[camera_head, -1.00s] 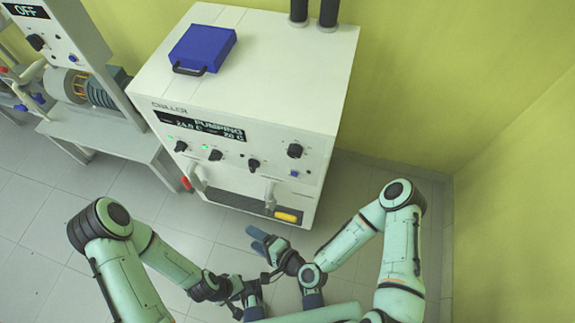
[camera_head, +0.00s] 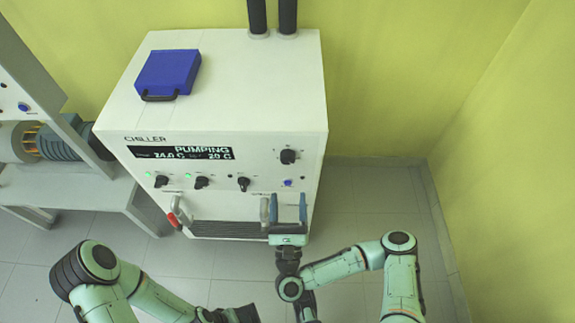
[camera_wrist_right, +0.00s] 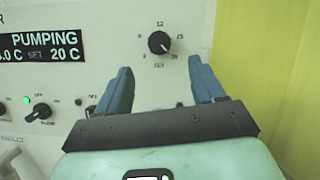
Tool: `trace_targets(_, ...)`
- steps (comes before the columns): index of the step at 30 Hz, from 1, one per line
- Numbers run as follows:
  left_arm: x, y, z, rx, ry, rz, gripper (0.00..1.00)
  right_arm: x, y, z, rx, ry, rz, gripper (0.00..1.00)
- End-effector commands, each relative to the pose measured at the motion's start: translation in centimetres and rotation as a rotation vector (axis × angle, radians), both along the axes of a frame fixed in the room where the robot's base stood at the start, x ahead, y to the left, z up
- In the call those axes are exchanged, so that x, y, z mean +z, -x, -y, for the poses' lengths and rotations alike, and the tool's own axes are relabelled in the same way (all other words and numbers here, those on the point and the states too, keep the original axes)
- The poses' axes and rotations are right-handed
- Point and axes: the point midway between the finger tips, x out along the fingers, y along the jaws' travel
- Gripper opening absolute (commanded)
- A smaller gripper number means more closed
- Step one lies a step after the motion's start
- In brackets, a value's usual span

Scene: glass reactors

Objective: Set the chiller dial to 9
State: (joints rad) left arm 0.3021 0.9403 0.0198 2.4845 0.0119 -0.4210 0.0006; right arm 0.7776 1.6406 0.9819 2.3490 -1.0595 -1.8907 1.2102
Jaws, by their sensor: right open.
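The chiller (camera_head: 220,95) is a white cabinet whose display (camera_head: 185,153) reads PUMPING with a set value of 20 C. Its black set dial (camera_head: 288,156) is at the upper right of the front panel. In the right wrist view the dial (camera_wrist_right: 159,42) has numbers around it, and its white mark seems to point to the lower right. My right gripper (camera_head: 288,208) is open and empty, below the dial in the head view. In the right wrist view the blue fingers (camera_wrist_right: 160,80) stand apart, either side of and below the dial, not touching it. My left gripper is out of view.
Several smaller black knobs (camera_head: 201,182) line the panel's lower left. Handles stick out below, one by a red part (camera_head: 173,220). A blue case (camera_head: 168,73) lies on top. A bench with equipment (camera_head: 75,200) stands left; a yellow wall (camera_head: 480,110) is at right.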

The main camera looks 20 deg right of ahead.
Motion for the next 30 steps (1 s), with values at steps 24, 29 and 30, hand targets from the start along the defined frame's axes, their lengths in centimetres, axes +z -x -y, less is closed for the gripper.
trace_targets(24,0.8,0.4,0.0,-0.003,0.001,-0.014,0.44,3.8,-9.1,2.2,0.004,0.003,-0.003,0.68)
trace_targets(29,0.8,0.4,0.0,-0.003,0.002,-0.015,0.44,3.7,-9.1,2.2,0.003,0.004,-0.003,0.52)
trace_targets(30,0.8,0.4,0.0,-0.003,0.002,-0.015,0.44,3.7,-9.1,2.2,0.003,0.004,-0.003,0.39)
